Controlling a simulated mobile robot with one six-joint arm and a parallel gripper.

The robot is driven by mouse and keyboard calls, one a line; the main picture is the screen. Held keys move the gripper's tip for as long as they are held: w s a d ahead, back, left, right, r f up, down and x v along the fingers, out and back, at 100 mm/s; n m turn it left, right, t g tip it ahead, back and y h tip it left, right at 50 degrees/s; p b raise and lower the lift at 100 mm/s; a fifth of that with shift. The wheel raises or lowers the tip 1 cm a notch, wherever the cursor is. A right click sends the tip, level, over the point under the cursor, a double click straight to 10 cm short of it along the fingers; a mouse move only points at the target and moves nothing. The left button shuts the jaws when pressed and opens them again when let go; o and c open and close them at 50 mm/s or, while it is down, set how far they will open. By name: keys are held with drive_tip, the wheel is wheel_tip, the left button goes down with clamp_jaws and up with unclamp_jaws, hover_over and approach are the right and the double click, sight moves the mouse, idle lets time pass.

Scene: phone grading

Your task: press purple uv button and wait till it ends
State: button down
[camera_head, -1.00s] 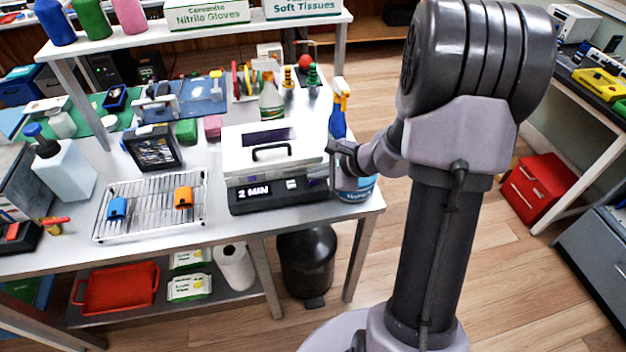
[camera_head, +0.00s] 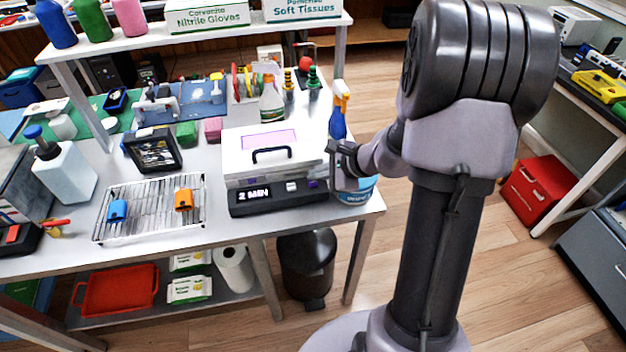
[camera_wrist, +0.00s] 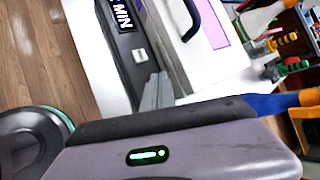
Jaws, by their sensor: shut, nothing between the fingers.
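The white UV box (camera_head: 240,160) stands on the table with its lid closed and handle on top. Its lid window (camera_head: 270,140) glows pale purple, also in the wrist view (camera_wrist: 212,27). Its dark front panel (camera_head: 240,209) reads "2 MIN". A white button (camera_head: 292,186) and a purple button (camera_head: 312,184) sit right of the text. My gripper (camera_head: 332,172) is at the box's right front corner, close to the purple button. In the wrist view my shut, empty fingers (camera_wrist: 157,90) point at the panel beyond the white button (camera_wrist: 140,56) and hide the purple button.
A blue spray bottle with an orange head (camera_head: 338,112) and a white-and-blue tub (camera_head: 356,190) stand right beside my gripper. A wire rack (camera_head: 148,222) with a blue and an orange phone lies to the left. A dark-screened device (camera_head: 153,150) stands behind the rack.

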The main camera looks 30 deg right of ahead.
sight(316, 184)
drive_tip(key=shift+r, duration=0.35)
wheel_tip(316, 184, up, 5)
drive_tip(key=p, duration=0.4)
drive_tip(key=shift+r, duration=0.1)
idle(0.5)
drive_tip(key=s+a+r+n+g+y, duration=0.1)
drive_tip(key=s+a+r+n, duration=0.15)
drive_tip(key=a+r, duration=0.2)
drive_tip(key=s+a+r+n, duration=0.1)
drive_tip(key=a+r+n, duration=0.3)
drive_tip(key=a, duration=0.2)
drive_tip(key=s+a+r+n+h, duration=0.1)
drive_tip(key=s+a+r+n, duration=0.1)
drive_tip(key=s, duration=0.4)
drive_tip(key=s+a+r+n+g+h, duration=0.1)
drive_tip(key=s+a+r+n, duration=0.1)
drive_tip(key=s+n, duration=0.3)
drive_tip(key=s+a+r+n+h, duration=0.1)
drive_tip(key=s+a+r+n, duration=0.2)
drive_tip(key=s, duration=0.4)
drive_tip(key=shift+s+a+n, duration=0.4)
drive_tip(key=shift+a+n, duration=0.05)
